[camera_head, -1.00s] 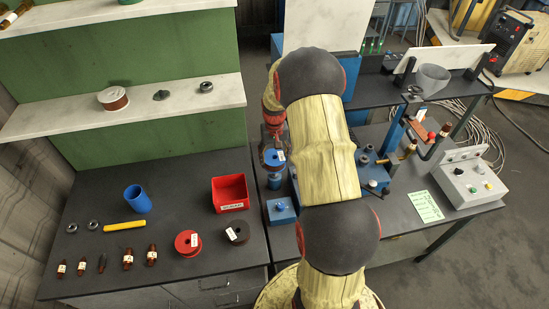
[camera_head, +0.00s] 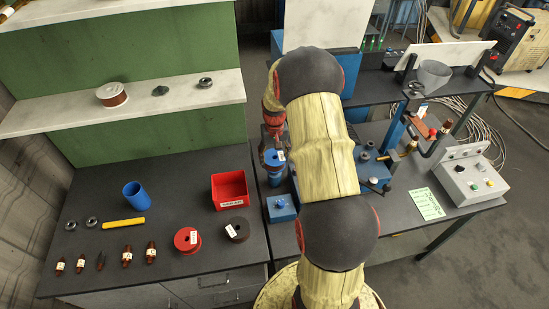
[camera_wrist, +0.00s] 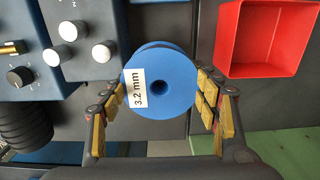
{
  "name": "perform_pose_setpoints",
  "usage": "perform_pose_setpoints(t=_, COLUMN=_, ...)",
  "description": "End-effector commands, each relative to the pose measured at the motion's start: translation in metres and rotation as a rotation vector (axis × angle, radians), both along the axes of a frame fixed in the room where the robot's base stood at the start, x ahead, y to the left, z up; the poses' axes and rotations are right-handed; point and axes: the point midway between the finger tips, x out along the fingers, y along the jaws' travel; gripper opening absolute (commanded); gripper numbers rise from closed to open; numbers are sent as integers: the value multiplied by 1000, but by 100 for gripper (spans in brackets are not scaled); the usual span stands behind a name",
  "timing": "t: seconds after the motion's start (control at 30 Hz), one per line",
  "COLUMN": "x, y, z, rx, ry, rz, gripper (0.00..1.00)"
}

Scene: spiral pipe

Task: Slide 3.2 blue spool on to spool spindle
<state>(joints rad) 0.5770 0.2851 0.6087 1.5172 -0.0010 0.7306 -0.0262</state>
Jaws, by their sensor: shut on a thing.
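The blue spool (camera_head: 275,157), with a white label, is at the left side of my arm, over the blue machine. In the wrist view the spool (camera_wrist: 170,95) is face-on, its label reads "3.2 mm" and its centre hole is dark. My gripper (camera_wrist: 160,92) is shut on it, with yellow-padded fingers at its left and right sides. A blue upright part (camera_head: 275,178) shows just below the spool in the head view. I cannot tell whether this is the spindle or whether it touches the spool. No spindle tip shows through the hole.
A red bin (camera_head: 230,190) stands on the dark bench to the left, near a red spool (camera_head: 187,240) and a dark spool (camera_head: 237,230). A blue box with knobs (camera_head: 281,208) is close in front of the held spool. My arm hides part of the machine.

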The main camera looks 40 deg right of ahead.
Motion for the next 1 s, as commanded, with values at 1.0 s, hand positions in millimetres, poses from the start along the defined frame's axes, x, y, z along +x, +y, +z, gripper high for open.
perform_pose_setpoints(t=1.0, x=1, y=-1, z=-20, rx=-2, ry=-3, rz=0, gripper=7)
